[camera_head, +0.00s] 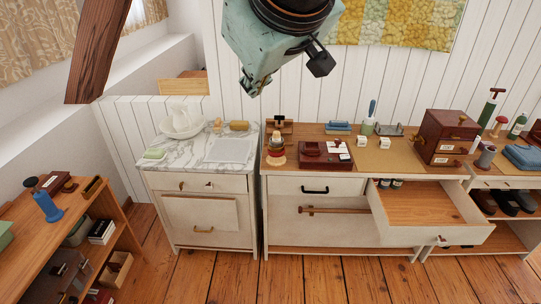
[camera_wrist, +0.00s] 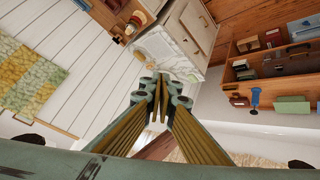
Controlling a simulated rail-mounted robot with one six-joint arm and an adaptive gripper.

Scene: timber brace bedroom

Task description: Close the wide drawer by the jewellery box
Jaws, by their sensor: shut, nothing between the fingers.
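The wide drawer (camera_head: 420,204) is pulled well out of the right part of the dresser in the head view. Its pale front panel (camera_head: 405,236) faces the room, and its wooden floor is mostly bare, with several small jars (camera_head: 388,183) at the back left. The dark red jewellery box (camera_head: 445,137) stands on the dresser top just above this drawer. My gripper shows in the wrist view (camera_wrist: 160,90), its fingers together and empty. It is high and well apart from the drawer, which is not seen in the wrist view.
The dresser top (camera_head: 312,132) carries a red case (camera_head: 325,154) and several small things. A marble-topped washstand (camera_head: 205,158) stands to the left. A low shelf (camera_head: 55,238) is at the lower left and a sloping timber brace (camera_head: 97,50) at the upper left. The floor (camera_head: 310,283) in front is clear.

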